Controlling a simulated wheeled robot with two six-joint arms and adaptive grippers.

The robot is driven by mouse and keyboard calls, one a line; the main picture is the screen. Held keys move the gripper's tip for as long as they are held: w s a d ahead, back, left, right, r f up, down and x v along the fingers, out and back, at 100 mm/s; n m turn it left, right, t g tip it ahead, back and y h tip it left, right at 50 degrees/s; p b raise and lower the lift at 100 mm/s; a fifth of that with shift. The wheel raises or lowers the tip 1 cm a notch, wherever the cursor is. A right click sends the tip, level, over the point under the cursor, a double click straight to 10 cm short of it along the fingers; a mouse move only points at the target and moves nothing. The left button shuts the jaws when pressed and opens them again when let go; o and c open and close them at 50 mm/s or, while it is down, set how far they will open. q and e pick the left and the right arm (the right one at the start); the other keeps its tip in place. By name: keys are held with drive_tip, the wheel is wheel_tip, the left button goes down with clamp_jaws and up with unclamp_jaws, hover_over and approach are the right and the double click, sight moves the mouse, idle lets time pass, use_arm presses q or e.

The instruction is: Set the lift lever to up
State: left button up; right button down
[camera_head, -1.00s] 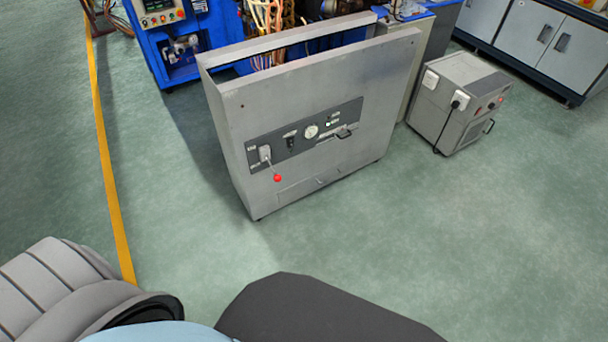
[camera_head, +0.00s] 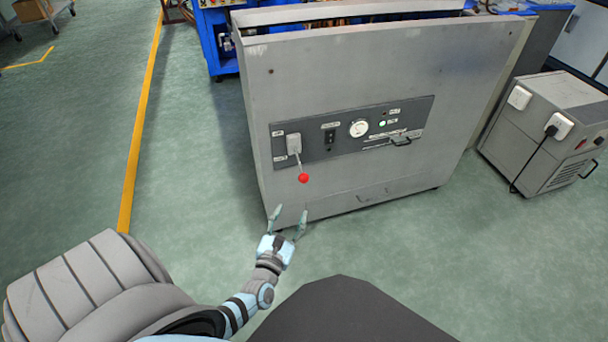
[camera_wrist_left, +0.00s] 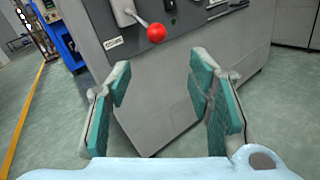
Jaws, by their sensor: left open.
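The lift lever (camera_head: 303,178) is a thin metal rod with a red ball knob, pointing down from a pale mount at the left end of the dark control panel (camera_head: 345,143). The panel is on the front of a grey metal cabinet (camera_head: 262,110). In the left wrist view the red knob (camera_wrist_left: 156,33) is beyond the fingertips, above the gap between them. My left gripper (camera_head: 288,218) is open and empty, below the knob and apart from it, near the cabinet's lower left front. My right gripper is not in view.
A grey box unit (camera_head: 545,140) with white sockets and a black cable stands right of the cabinet. Blue machinery (camera_head: 222,45) is behind. A yellow floor line (camera_head: 140,125) runs at left. The green floor before the cabinet is clear.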

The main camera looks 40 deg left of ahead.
sight(302, 182)
use_arm(q)
drive_tip(key=b+x, duration=0.1)
drive_tip(key=x, duration=0.3)
drive_tip(key=b+x, duration=0.2)
drive_tip(key=x, duration=0.3)
drive_tip(key=r+b+x, duration=0.1)
drive_tip(key=x, duration=0.4)
drive_tip(key=shift+w+a, duration=0.1)
drive_tip(key=shift+a, duration=0.15)
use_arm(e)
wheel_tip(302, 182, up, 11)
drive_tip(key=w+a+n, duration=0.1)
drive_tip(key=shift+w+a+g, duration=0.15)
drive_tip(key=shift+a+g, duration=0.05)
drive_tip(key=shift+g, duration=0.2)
use_arm(q)
drive_tip(key=shift+c, duration=0.3)
clamp_jaws()
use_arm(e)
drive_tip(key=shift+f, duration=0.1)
